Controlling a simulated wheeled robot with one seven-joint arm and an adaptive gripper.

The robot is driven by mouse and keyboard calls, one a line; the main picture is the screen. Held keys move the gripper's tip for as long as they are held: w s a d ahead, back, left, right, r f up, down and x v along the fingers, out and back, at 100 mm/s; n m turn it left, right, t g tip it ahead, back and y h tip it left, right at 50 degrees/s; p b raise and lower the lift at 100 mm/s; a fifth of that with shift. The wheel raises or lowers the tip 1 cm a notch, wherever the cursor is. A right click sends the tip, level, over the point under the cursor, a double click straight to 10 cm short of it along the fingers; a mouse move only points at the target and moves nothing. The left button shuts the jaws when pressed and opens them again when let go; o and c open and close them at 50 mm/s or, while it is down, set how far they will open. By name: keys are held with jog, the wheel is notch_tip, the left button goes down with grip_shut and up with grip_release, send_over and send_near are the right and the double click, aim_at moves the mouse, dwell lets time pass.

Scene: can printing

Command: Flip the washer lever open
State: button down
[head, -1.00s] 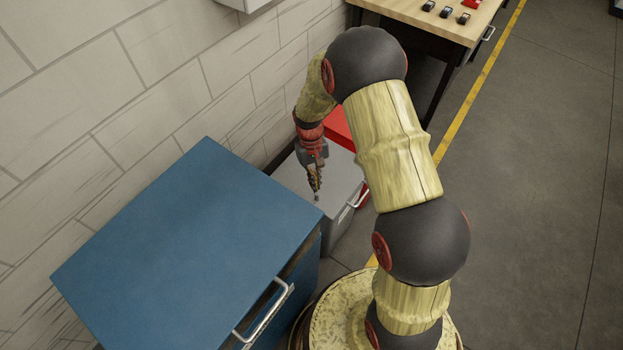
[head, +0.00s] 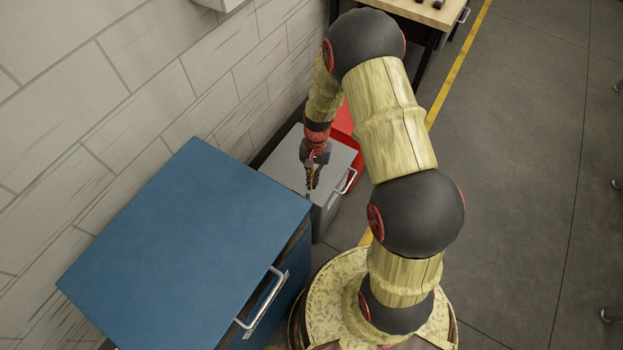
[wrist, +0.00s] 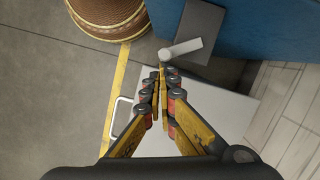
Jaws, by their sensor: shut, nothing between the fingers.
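In the wrist view a light grey lever (wrist: 185,48) with a rounded end sits beside a dark grey block (wrist: 200,28) next to the blue cabinet. I take it for the washer lever. My gripper (wrist: 160,70) is shut and empty, with its yellow fingertips just short of the lever's rounded end; I cannot tell whether they touch. In the head view my gripper (head: 311,186) points down over the pale grey box (head: 285,160). The lever cannot be made out there.
The blue cabinet (head: 190,240) with a silver handle (head: 262,302) stands close at the left. The grey box has its own handle (head: 347,181). A red object (head: 345,122) is behind it, and a brick wall (head: 120,90) runs along the left. Open floor (head: 530,200) lies right.

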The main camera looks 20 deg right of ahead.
jog(key=shift+r, duration=0.1)
dwell(0.5)
jog(key=v, duration=1.1)
jog(key=shift+r, duration=0.35)
jog(key=shift+d, duration=0.15)
